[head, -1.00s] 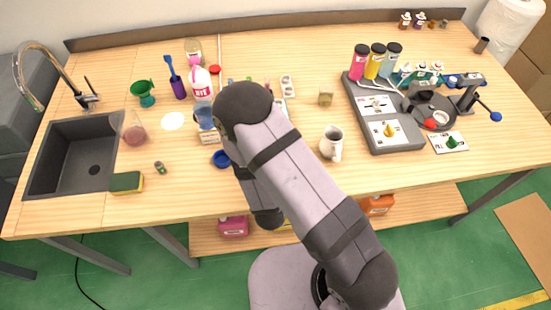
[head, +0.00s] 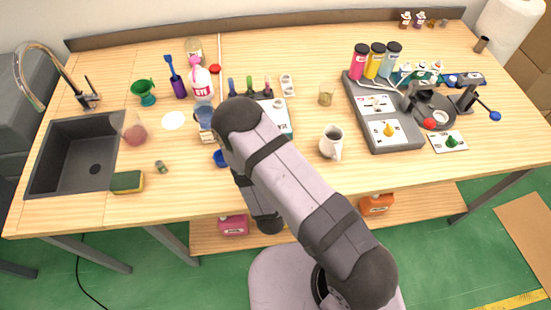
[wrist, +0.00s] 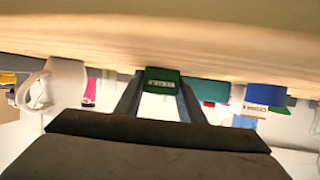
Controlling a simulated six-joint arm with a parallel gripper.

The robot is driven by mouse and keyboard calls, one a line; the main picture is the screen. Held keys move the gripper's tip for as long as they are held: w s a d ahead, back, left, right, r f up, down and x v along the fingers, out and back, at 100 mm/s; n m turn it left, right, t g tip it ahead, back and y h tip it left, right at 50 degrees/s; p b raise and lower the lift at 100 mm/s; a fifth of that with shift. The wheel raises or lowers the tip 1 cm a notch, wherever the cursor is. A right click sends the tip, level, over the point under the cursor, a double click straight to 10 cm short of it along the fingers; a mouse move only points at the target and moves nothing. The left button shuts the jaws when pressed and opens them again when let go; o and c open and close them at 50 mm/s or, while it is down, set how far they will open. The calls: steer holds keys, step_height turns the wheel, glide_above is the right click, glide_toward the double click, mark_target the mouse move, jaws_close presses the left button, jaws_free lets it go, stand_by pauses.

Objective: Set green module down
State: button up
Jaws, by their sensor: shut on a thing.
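The green module (wrist: 162,77) is a small dark-green block with a pale label. It sits between the two fingers of my gripper (wrist: 159,88) in the wrist view. That view is upside down, with the wooden table (wrist: 230,45) across the top. The module's edge meets the wood in the picture; I cannot tell whether it touches the table. In the head view my own arm hides my gripper and the module.
A white mug (head: 332,142) stands right of my arm, also in the wrist view (wrist: 62,84). A blue object (wrist: 265,95) is close by. A pad (head: 280,118) and coloured sticks (head: 250,84) lie behind. The sink (head: 75,155) and sponge (head: 127,182) are left.

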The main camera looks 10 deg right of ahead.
steer(key=o, duration=1.1)
steer(key=shift+r+p, duration=0.1)
steer(key=shift+p, duration=0.2)
steer(key=shift+s+a+b, duration=0.15)
steer(key=shift+s+b, duration=0.15)
steer(key=b+v, duration=0.1)
steer(key=v, duration=0.2)
steer(key=shift+o, duration=0.6)
steer(key=shift+s+r, duration=0.35)
steer(key=shift+s, duration=0.3)
